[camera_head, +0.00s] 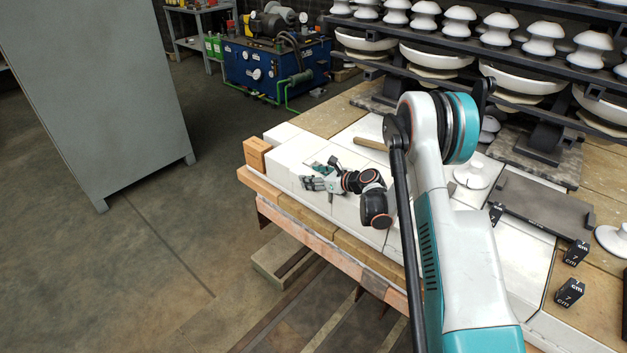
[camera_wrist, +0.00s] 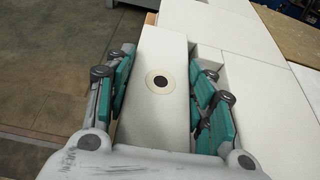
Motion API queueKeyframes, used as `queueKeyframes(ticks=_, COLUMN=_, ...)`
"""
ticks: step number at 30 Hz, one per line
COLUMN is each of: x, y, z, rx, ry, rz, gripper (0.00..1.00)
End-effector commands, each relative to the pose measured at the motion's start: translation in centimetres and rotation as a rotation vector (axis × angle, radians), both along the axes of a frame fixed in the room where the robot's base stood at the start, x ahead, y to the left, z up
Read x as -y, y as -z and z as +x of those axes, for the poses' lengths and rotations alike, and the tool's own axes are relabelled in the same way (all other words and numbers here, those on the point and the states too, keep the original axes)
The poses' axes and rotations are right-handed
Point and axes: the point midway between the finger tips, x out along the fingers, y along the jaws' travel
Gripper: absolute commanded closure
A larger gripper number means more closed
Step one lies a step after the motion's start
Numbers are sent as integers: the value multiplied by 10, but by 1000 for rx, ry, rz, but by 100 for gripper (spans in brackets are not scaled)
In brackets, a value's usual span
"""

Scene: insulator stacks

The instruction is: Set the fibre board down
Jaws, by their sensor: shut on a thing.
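The fibre board (camera_wrist: 168,45) is a long white slab with a round black mark in a cream ring on its top. In the wrist view it runs forward between the two teal-padded fingers of my gripper (camera_wrist: 162,100), which is shut on it. In the head view the board (camera_head: 284,160) lies along the left edge of the white surface, with my gripper (camera_head: 318,180) over it. Its underside is hidden, so I cannot tell whether it touches what is below. A narrow gap shows at its right side in the wrist view.
White slabs (camera_wrist: 262,100) lie to the right of the board. A wooden block (camera_head: 257,152) stands near its far end. A wooden-handled tool (camera_head: 371,144), a grey plate (camera_head: 541,205) and black cubes (camera_head: 570,292) lie further right. Racks of white insulators (camera_head: 541,38) stand behind. Open floor lies left.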

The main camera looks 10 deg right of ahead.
Motion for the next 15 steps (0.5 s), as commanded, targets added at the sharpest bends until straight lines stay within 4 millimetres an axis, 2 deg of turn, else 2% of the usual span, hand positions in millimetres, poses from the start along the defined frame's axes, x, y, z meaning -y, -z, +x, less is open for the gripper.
queueKeyframes(ticks=6, x=0, y=-1, z=0, rx=0, ry=0, rz=0, gripper=78)
queueKeyframes(ticks=15, x=0, y=7, z=0, rx=0, ry=0, rz=0, gripper=78)
